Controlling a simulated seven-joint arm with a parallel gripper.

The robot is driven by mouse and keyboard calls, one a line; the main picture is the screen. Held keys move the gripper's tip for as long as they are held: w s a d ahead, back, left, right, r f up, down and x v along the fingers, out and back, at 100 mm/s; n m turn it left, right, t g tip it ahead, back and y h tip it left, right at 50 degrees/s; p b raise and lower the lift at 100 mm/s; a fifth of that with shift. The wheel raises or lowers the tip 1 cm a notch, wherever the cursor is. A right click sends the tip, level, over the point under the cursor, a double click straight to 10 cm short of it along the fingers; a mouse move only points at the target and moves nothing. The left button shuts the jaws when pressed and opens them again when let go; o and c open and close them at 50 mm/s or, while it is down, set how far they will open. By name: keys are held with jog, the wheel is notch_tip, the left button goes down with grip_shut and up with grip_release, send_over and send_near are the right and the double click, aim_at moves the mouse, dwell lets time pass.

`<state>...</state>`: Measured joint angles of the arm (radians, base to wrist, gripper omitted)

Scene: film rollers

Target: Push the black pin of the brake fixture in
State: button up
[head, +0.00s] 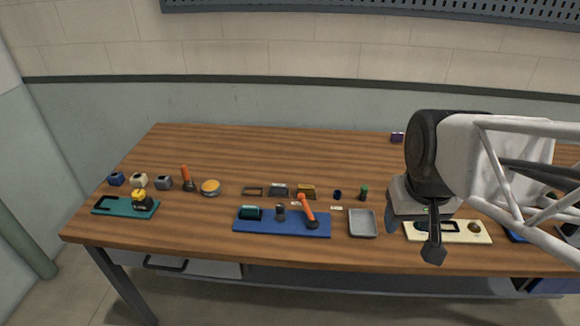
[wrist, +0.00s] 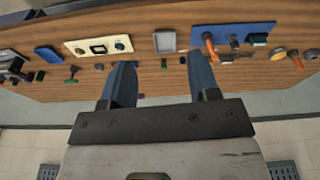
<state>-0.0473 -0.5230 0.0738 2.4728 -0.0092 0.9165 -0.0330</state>
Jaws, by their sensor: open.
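No part is clearly readable as the black pin, and I cannot tell for sure which board is the brake fixture. A blue board (head: 285,229) at the table's front middle carries a teal block (head: 250,213), a dark grey upright part (head: 280,211) and an orange-handled lever (head: 307,209). A cream board (head: 475,238) at the right has a black frame and a round knob; my gripper partly hides it. My gripper (head: 413,235) is open and empty, in front of the cream board's left end. The wrist view shows its two fingers apart (wrist: 160,78).
A grey tray (head: 363,224) stands between the blue and cream boards. A teal board (head: 110,210) with a yellow-and-black part lies at the left. Several small loose parts, an orange-handled tool (head: 187,178) among them, line the middle. The table's back is mostly clear.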

jog(key=w+a+f+n, duration=0.2)
jog(key=w+a, duration=0.3)
jog(key=w, duration=0.5)
jog(key=n+g, duration=0.2)
jog(key=n, duration=0.4)
send_over(280, 206)
jog(key=f, duration=1.6)
jog(key=shift+d, duration=0.25)
jog(key=shift+a+f, duration=0.3)
jog(key=shift+f, duration=3.9)
